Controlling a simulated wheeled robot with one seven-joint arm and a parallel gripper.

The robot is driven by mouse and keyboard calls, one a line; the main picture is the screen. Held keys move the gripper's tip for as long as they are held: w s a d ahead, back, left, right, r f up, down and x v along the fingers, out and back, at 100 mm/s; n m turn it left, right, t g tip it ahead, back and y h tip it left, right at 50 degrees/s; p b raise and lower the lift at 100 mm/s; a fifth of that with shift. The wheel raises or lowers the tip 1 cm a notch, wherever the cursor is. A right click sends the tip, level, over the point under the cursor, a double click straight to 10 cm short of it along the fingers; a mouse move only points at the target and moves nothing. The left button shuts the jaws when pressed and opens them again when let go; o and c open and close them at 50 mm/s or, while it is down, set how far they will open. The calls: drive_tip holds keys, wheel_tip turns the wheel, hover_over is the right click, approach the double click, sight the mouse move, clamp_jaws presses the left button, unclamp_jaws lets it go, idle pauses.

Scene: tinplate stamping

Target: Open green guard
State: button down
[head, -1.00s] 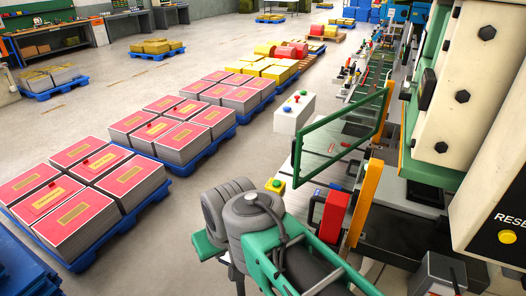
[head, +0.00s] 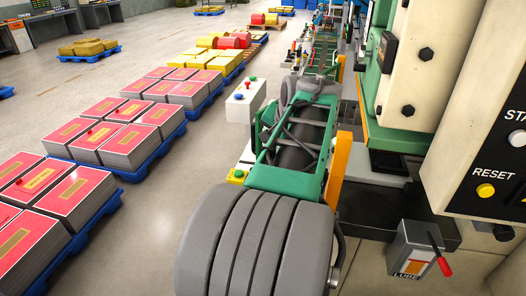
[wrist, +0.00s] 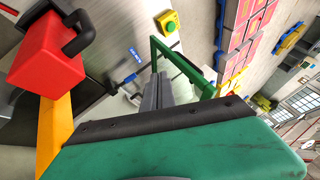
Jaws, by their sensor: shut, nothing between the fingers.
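The green guard (wrist: 181,58) shows in the wrist view as a green bar frame, up and right of my gripper's fingers. My gripper (wrist: 157,86) is shut and empty. Its grey fingers point toward the inside of the frame; I cannot tell whether they touch it. In the head view my arm covers the guard, and the fingertips are hidden.
A red box (wrist: 45,55) with a black handle sits by a yellow post (wrist: 55,135), left of my gripper. The post also shows in the head view (head: 339,168). A green button box (head: 237,176) stands left of my arm. The press (head: 440,80) rises right.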

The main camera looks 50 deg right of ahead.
drive_tip(key=d, duration=0.1)
drive_tip(key=p, duration=0.3)
approach(260, 149)
drive_tip(key=shift+x, duration=3.2)
drive_tip(key=shift+d, duration=0.1)
